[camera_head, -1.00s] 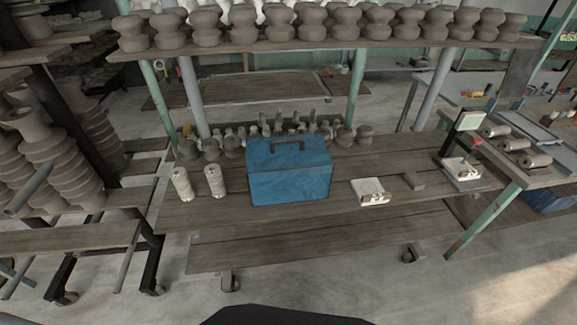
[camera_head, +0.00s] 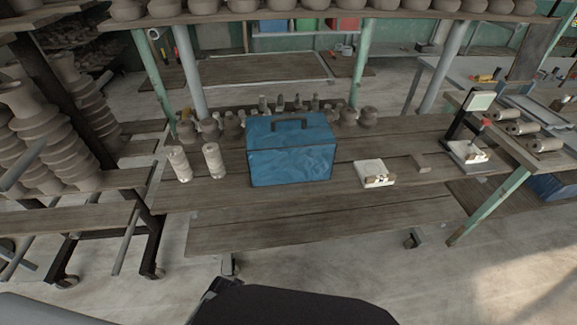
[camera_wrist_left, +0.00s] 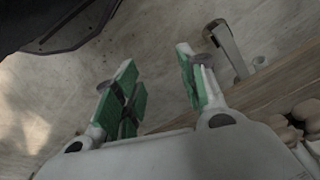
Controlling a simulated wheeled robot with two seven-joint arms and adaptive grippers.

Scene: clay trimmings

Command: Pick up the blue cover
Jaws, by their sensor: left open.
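The blue cover (camera_head: 290,158) is a box-like lid with a dark handle (camera_head: 289,124) on top. It sits on the wooden table (camera_head: 400,212) in the head view, near the middle. My left gripper (camera_wrist_left: 160,88) shows in the left wrist view with its green-padded fingers apart and nothing between them. It is over the floor, beside a wooden edge, and the blue cover is not in that view. My left gripper is not in the head view. My right gripper is in neither view.
Two pale cylinders (camera_head: 213,160) stand left of the cover. A small white device (camera_head: 375,174), a grey block (camera_head: 420,163) and a stand with a screen (camera_head: 470,145) are to the right. Clay pieces (camera_head: 233,127) stand behind the cover. A shelf of pots spans above.

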